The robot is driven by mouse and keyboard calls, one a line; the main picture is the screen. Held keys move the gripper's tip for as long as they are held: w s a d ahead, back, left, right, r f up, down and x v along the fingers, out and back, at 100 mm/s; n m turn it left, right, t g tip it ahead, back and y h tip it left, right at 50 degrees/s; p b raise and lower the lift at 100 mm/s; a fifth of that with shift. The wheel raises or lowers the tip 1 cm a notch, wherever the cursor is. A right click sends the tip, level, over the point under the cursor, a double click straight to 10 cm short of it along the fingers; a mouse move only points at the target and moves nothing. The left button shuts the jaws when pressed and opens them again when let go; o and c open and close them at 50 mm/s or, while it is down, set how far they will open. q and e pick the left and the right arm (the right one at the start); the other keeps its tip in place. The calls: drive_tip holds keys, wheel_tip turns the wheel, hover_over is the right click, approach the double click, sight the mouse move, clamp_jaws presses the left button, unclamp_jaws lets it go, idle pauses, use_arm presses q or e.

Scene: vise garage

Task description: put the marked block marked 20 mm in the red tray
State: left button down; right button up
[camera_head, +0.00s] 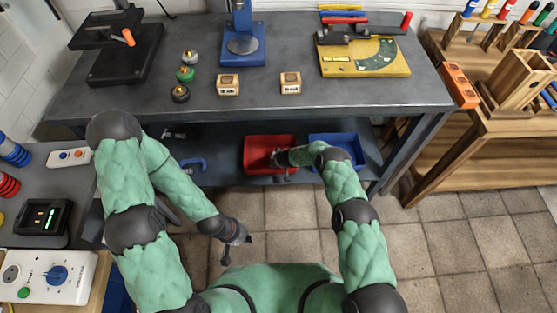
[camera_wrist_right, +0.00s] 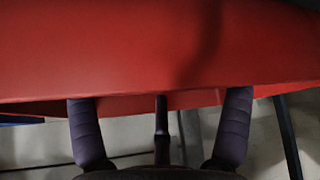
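Two light wooden blocks with printed labels stand apart on the bench top, a left block (camera_head: 228,85) and a right block (camera_head: 291,83). Their markings are too small to read surely. The red tray (camera_head: 255,150) is on the shelf under the bench. My right gripper (camera_head: 279,160) is at the red tray, partly overlapping it in the head view. In the right wrist view the red tray (camera_wrist_right: 120,50) fills the upper part, and my right fingers (camera_wrist_right: 162,140) are spread with no block between them. My left gripper (camera_head: 237,249) hangs low over the floor, fingers apart and empty.
A blue tray (camera_head: 350,141) sits right of the red one, and a blue clamp (camera_head: 193,164) lies left. Behind the blocks stand a blue stand (camera_head: 243,45) and a yellow tool (camera_head: 365,58). Several round knobs (camera_head: 186,74) are left of the blocks. The bench front is clear.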

drive_tip(key=shift+r, duration=0.2)
drive_tip(key=p+v, duration=0.3)
drive_tip(key=p, duration=0.3)
drive_tip(key=shift+r, duration=0.2)
drive_tip(key=shift+p+v, duration=1)
drive_tip(key=shift+p, duration=0.05)
drive_tip(key=s+d+r+m+g+p, duration=0.1)
drive_tip(key=s+d+r+m, duration=0.1)
drive_tip(key=s+r, duration=0.6)
drive_tip(key=s+d+r+m+g+y+p, duration=0.1)
drive_tip(key=s+r+m, duration=0.4)
drive_tip(key=s, duration=1.3)
drive_tip(key=s+d+r+m+g+p, duration=0.2)
drive_tip(key=s+r+m+g, duration=0.1)
drive_tip(key=s+r, duration=0.8)
drive_tip(key=shift+s+d+m, duration=0.3)
drive_tip(key=shift+s+m, duration=0.3)
drive_tip(key=shift+s, duration=0.6)
